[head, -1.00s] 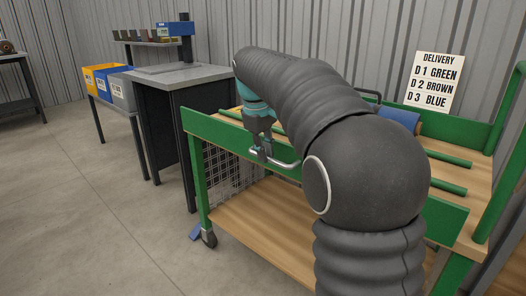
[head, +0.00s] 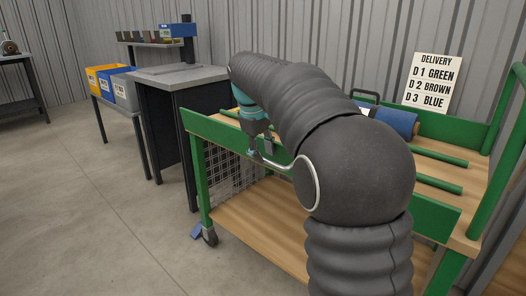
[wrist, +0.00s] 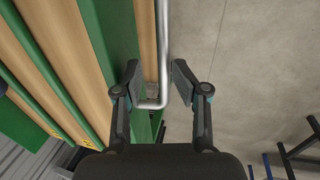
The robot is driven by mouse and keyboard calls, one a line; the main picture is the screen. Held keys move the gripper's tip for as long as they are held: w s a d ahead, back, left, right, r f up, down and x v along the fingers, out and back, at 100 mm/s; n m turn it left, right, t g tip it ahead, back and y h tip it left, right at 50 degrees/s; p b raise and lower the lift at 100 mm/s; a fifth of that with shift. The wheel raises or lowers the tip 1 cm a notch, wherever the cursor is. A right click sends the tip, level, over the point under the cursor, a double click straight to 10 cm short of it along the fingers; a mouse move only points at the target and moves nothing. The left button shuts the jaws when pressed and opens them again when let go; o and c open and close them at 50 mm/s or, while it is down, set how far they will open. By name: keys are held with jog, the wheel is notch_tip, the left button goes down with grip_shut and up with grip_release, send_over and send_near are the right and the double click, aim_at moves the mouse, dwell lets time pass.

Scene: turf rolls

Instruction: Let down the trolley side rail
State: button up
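The trolley (head: 250,228) is a green frame with wooden decks. Its near side rail (head: 208,130) is a green panel that looks upright, with a bent silver handle (head: 277,164) on its outer face. My gripper (head: 262,146) is at the handle's left end, partly hidden by my arm. In the wrist view my gripper (wrist: 156,76) is open, with one finger on each side of the handle (wrist: 163,45). Gaps show beside the bar, so the fingers do not look closed on it. My arm hides the middle of the rail.
A blue roll (head: 394,120) lies on the trolley's top deck, near green bars. A delivery sign (head: 433,82) stands behind. A grey-topped cabinet (head: 178,78) and a stand with yellow, blue and grey bins (head: 124,92) are left. The floor (head: 90,200) at left is clear.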

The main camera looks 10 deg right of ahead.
jog(key=shift+r, duration=0.15)
jog(key=shift+r, duration=0.25)
jog(key=v, duration=1.1)
jog(key=shift+r, duration=0.15)
